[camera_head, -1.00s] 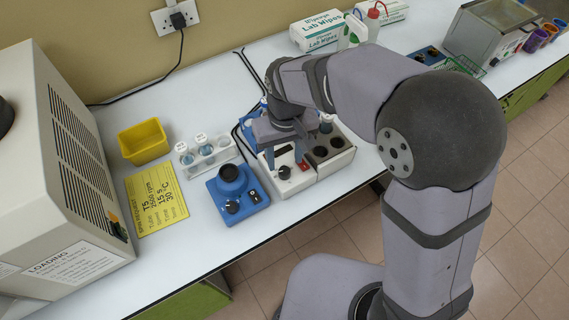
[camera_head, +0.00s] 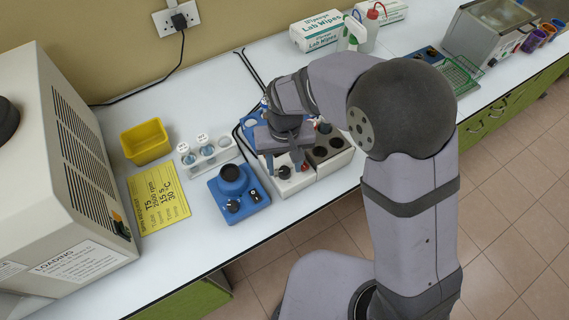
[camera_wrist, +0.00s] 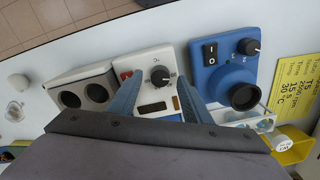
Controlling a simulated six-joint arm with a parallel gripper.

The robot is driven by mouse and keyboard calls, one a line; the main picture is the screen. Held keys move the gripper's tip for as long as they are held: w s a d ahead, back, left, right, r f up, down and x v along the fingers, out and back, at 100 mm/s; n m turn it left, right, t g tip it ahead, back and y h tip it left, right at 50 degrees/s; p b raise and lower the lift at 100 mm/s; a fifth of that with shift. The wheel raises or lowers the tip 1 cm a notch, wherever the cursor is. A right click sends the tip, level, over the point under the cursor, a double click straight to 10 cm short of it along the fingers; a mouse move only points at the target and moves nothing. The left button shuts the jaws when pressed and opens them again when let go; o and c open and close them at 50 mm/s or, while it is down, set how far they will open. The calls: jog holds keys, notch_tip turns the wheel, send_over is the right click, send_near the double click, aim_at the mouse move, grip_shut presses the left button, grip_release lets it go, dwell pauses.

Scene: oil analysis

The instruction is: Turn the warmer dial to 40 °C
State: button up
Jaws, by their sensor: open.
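The warmer (camera_head: 299,185) is a white box on the bench with a black dial (camera_head: 284,172) on its front part. In the wrist view the dial (camera_wrist: 160,76) shows a pale pointer mark, with scale marks around it too small to read. My gripper (camera_head: 285,168) is open over the warmer. In the wrist view its two blue-grey fingers (camera_wrist: 162,84) are apart, one towards each side of the dial. Whether they touch it I cannot tell. A small dark display (camera_wrist: 153,108) and red parts (camera_wrist: 126,75) are also on the panel.
A blue mixer (camera_head: 240,196) with a black cup stands left of the warmer. A two-hole block (camera_head: 331,152) adjoins its right. A yellow card (camera_head: 158,200) reads 30 °C. A tube rack (camera_head: 208,153) and a yellow bin (camera_head: 146,142) stand behind. The front bench edge is close.

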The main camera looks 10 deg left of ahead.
jog(key=shift+f, duration=0.7)
jog(key=c, duration=1)
jog(key=shift+c, duration=0.2)
jog(key=shift+m, duration=0.3)
jog(key=m, duration=0.9)
jog(key=shift+p, duration=0.35)
